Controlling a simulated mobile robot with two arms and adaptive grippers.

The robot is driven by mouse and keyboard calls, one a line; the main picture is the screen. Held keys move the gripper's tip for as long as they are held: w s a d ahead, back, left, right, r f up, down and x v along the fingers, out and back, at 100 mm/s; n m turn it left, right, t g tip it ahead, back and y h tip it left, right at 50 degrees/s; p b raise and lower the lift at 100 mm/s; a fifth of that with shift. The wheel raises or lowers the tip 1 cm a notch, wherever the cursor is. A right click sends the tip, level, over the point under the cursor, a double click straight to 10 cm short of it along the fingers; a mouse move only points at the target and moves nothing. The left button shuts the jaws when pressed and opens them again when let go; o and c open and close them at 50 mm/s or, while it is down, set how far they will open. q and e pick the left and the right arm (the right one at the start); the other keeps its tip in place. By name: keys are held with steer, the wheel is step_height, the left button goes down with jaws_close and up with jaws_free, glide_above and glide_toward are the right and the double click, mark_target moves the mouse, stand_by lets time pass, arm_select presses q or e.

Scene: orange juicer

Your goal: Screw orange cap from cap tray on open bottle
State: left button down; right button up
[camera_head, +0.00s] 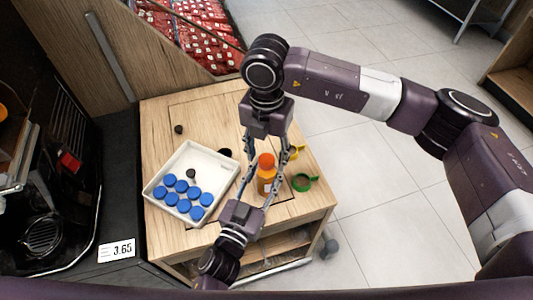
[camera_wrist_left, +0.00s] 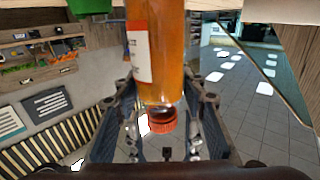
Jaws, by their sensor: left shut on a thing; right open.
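An amber-orange bottle (camera_head: 265,184) with a pale label stands upright near the table's right side, with an orange cap (camera_head: 266,160) at its top. In the left wrist view the bottle (camera_wrist_left: 160,50) fills the upper middle, and the red-orange cap (camera_wrist_left: 162,122) shows at its neck end. I cannot tell whether the cap is screwed down. My left gripper (camera_head: 259,189) comes from below and is shut on the bottle. My right gripper (camera_head: 266,157) comes down from above, open, its fingers either side of the cap. The fingers of both overlap in the head view.
A white tray (camera_head: 224,160) holds several blue caps (camera_head: 181,186) and a black piece (camera_head: 191,173). Another small black piece (camera_head: 179,129) lies behind it. A green ring-shaped item (camera_head: 303,182) and a yellow one (camera_head: 296,152) lie right of the bottle. The table's right edge is close.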

step_height(320, 180, up, 12)
stand_by(0.4)
arm_select(q)
steer(key=c, duration=1.1)
jaws_free()
steer(key=shift+c, duration=0.2)
steer(key=shift+s, duration=0.1)
steer(key=v, duration=1.2)
arm_select(e)
steer(key=shift+f, duration=0.1)
